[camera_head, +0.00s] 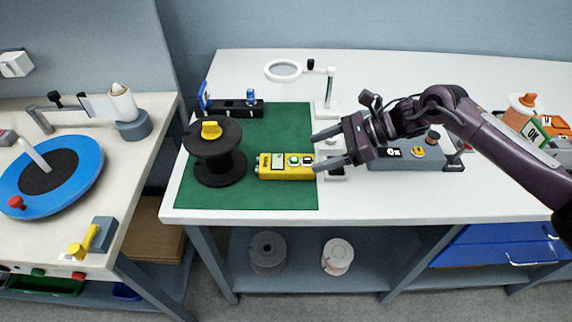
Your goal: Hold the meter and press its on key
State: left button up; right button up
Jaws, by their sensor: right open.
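The yellow meter (285,174) lies on the green mat (247,197) on the white table. It has a small display on its left part and a light round key with a dark key near its right end. My right gripper (318,152) reaches in from the right with its two fingers spread apart. The fingertips are at the meter's right end, one above and one below it in the picture; I cannot tell whether they touch it. Nothing shows between the fingers except the meter's end and the mat edge. My left gripper is not in view.
A black spool (216,166) with a yellow knob stands just left of the meter. A magnifier (284,71) on a stand is behind. A grey control box (408,155) sits under my right arm. The mat's front and the table's front right are clear.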

aim_at(299, 161)
jog(key=x, duration=0.4)
jog(key=shift+a+p, duration=0.1)
jog(key=shift+p, duration=0.2)
jog(key=b+x, duration=0.2)
jog(key=b, duration=0.1)
jog(key=shift+f, duration=0.3)
jog(key=shift+a+f+b, duration=0.2)
jog(key=shift+a+b, duration=0.5)
jog(key=shift+a, duration=0.1)
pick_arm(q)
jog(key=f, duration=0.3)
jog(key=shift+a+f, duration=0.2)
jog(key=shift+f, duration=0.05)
pick_arm(e)
jog(key=c, duration=0.6)
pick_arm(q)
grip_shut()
